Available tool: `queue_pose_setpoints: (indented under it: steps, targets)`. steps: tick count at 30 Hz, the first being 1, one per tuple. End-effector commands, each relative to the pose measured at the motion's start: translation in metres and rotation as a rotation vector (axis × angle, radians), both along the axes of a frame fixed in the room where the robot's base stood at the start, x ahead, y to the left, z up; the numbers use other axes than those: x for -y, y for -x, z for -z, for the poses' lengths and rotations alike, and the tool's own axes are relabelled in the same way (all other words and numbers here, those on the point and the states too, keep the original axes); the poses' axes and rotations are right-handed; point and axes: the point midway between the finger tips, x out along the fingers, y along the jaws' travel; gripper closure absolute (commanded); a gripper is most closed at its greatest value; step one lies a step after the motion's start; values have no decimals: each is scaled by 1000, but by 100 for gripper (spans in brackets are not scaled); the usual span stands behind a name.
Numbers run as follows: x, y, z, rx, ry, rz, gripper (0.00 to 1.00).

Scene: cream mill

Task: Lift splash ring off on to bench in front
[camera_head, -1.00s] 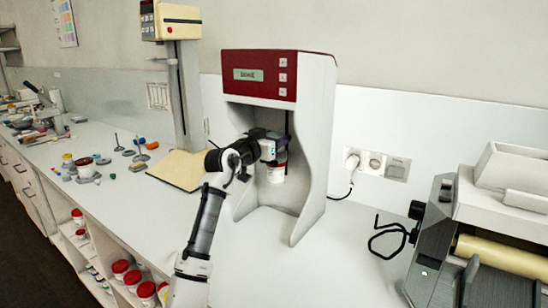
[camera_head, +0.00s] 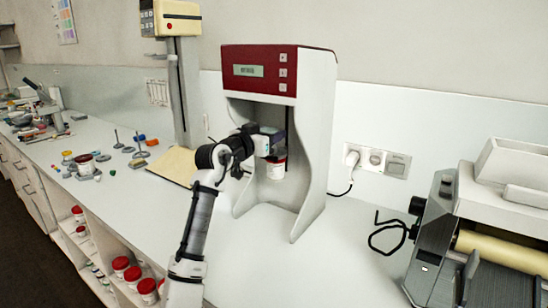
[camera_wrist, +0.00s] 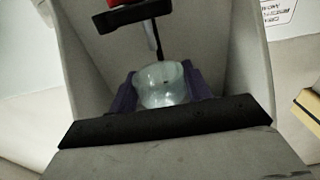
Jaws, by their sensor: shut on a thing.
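The splash ring (camera_wrist: 163,84) is a clear, cup-like ring. In the wrist view it sits between the two dark purple fingers of my gripper (camera_wrist: 164,90), which are shut on it. In the head view my gripper (camera_head: 270,143) reaches into the bay of the cream mill (camera_head: 318,130), a white stand with a dark red front panel. A white jar with a red band (camera_head: 276,168) shows just below my gripper. The ring itself is hidden there by the gripper. In the wrist view a thin dark shaft (camera_wrist: 156,40) comes down behind the ring.
The mill's side walls stand close on both sides of my gripper. The bench in front of the mill (camera_head: 255,258) is clear. A tan board (camera_head: 176,168) lies to the left, a roller machine (camera_head: 500,230) stands at the right, and a black cable (camera_head: 388,236) lies between.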

Motion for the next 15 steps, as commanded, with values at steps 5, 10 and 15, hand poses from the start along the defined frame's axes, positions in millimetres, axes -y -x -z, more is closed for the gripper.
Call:
queue_pose_setpoints:
  steps: [5,10,15]
  targets:
    - [-7,9,1,1,0,0,73]
    - [-13,17,1,2,-1,-1,73]
    - [-19,26,1,1,0,0,73]
